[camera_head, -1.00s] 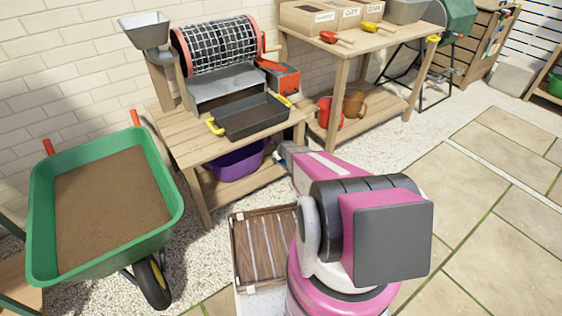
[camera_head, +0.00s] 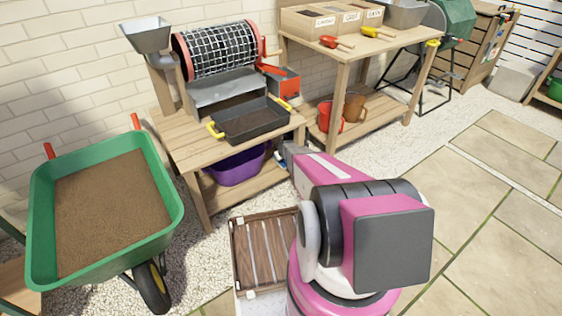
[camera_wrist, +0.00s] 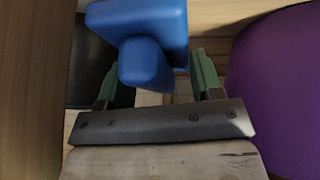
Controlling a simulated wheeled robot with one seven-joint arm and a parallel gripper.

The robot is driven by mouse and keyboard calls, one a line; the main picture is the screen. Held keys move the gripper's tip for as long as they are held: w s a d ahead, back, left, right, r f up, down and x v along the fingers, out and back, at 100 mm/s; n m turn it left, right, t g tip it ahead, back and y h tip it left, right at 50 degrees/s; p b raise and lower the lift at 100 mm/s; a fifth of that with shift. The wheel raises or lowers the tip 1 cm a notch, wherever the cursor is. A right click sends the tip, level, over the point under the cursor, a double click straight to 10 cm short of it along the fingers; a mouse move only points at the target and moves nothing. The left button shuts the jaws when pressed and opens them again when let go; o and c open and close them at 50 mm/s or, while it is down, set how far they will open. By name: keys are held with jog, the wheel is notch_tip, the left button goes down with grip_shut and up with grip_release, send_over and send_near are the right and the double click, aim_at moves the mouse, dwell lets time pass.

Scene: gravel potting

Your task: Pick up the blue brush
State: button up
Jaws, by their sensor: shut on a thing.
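The blue brush (camera_wrist: 140,30) shows large and close at the top of the wrist view, with its blue handle part (camera_wrist: 144,63) between the two green fingers of my gripper (camera_wrist: 152,85). The gripper is shut on it. The fingers hide part of the brush and the far side cannot be seen. In the head view my arm reaches to the lower shelf of the wooden bench, and the gripper's tip is mostly hidden there.
A purple tub (camera_head: 237,165) stands on the lower shelf (camera_head: 256,190), close to the right of my gripper in the wrist view (camera_wrist: 285,90). A black tray (camera_head: 250,122) lies on the bench above. A green wheelbarrow (camera_head: 160,215) of soil stands left. A slatted wooden crate (camera_head: 240,262) is beside my base.

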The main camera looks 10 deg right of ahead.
notch_tip(320, 180, up, 4)
jog(key=shift+s+f, duration=0.1)
jog(key=shift+s+d, duration=0.25)
jog(key=shift+s, duration=0.5)
jog(key=s+d, duration=0.3)
jog(key=s, duration=0.5)
jog(key=s+d, duration=0.3)
jog(key=s, duration=0.5)
jog(key=shift+s+d, duration=0.25)
jog(key=shift+d, duration=0.15)
